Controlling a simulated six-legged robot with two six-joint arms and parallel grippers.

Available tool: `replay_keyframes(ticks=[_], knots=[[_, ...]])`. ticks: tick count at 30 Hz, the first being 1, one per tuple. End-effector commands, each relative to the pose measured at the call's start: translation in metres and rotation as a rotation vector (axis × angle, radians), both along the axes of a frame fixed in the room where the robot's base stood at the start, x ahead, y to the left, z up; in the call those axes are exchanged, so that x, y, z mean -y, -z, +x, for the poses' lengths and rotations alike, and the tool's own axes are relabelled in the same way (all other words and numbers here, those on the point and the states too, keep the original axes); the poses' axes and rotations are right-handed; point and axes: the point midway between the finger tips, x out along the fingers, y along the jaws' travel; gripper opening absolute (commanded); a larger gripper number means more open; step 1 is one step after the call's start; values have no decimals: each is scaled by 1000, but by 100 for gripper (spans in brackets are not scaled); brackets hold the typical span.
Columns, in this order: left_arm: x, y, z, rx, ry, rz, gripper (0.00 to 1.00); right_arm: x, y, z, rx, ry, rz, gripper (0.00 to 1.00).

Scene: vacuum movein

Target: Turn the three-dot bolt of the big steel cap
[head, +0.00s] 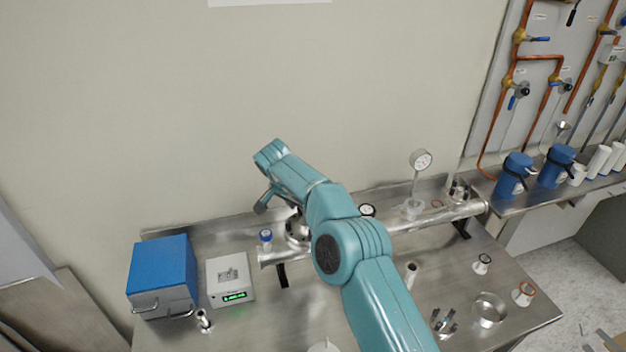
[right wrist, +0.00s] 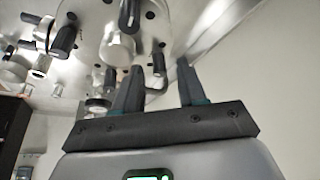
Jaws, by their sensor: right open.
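My right gripper (head: 262,206) is above the left part of the bench, beside the left end of the steel pipe assembly. One dark bolt (right wrist: 158,62) shows between the fingers, apart from both as far as I can tell. No dot marks are readable. In the head view my arm hides part of the steel fitting (head: 296,230).
A blue box (head: 163,270) and a white readout unit (head: 230,279) stand at the left of the bench. Small parts and a metal dish (head: 489,310) lie at the front right.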

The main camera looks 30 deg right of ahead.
Motion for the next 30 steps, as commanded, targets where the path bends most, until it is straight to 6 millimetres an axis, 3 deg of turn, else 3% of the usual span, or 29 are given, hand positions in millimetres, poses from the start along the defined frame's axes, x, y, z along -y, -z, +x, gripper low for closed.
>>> replay_keyframes(ticks=[1, 7, 27, 30], knots=[[0, 25, 0, -1, 0, 0, 61, 1, 12, -1, 3, -62, 0, 41], [0, 54, 0, -1, 0, 0, 61, 2, 7, -3, 5, -379, 0, 41], [0, 45, 0, -1, 0, 0, 61, 6, 0, -3, 4, -1254, 3, 41], [0, 53, 0, -1, 0, 0, 61, 6, -18, -11, 6, -1271, -4, 41]])
